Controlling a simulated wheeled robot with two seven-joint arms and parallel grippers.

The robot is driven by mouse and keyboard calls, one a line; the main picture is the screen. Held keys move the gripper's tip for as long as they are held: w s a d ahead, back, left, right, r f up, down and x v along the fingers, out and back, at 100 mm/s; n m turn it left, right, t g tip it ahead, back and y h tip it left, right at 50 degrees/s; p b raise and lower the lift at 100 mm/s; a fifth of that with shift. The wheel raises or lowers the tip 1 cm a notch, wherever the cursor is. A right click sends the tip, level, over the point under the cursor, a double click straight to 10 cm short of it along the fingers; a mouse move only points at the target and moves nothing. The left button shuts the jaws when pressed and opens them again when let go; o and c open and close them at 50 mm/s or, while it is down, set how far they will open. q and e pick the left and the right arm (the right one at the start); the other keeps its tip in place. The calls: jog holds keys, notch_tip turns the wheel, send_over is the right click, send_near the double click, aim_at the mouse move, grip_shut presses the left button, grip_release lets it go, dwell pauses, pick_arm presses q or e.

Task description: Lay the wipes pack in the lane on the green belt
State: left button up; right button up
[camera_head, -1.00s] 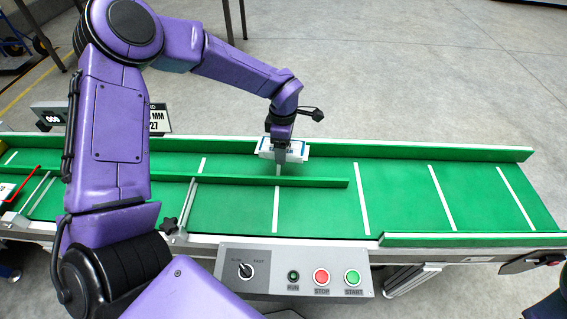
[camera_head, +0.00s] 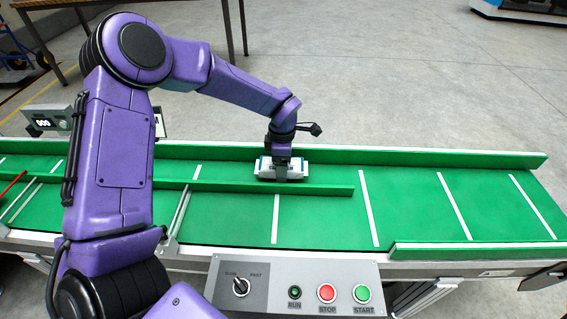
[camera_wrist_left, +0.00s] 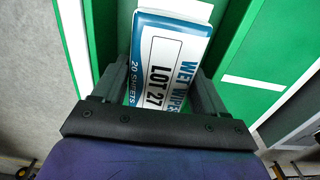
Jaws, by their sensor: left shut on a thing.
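The wipes pack (camera_head: 296,170) is white and blue, and its label reads "WET WIPES", "LOT 27" and "20 SHEETS" in the left wrist view (camera_wrist_left: 170,60). My left gripper (camera_head: 281,172) is shut on the pack from above, with one finger along each side. The pack is low over the green belt (camera_head: 410,205), in the lane between the far green side wall (camera_head: 430,158) and the green divider rail (camera_head: 320,188). Whether its underside touches the belt I cannot tell. My right gripper is not in view.
A control panel (camera_head: 265,285) with a dial and RUN, STOP and START buttons is at the belt's near edge. A small display (camera_head: 45,120) stands behind the belt at left. White lines cross the belt. The belt's right part is clear.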

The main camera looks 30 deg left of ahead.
pick_arm(q)
jog(key=shift+f, duration=0.75)
jog(key=shift+f, duration=0.25)
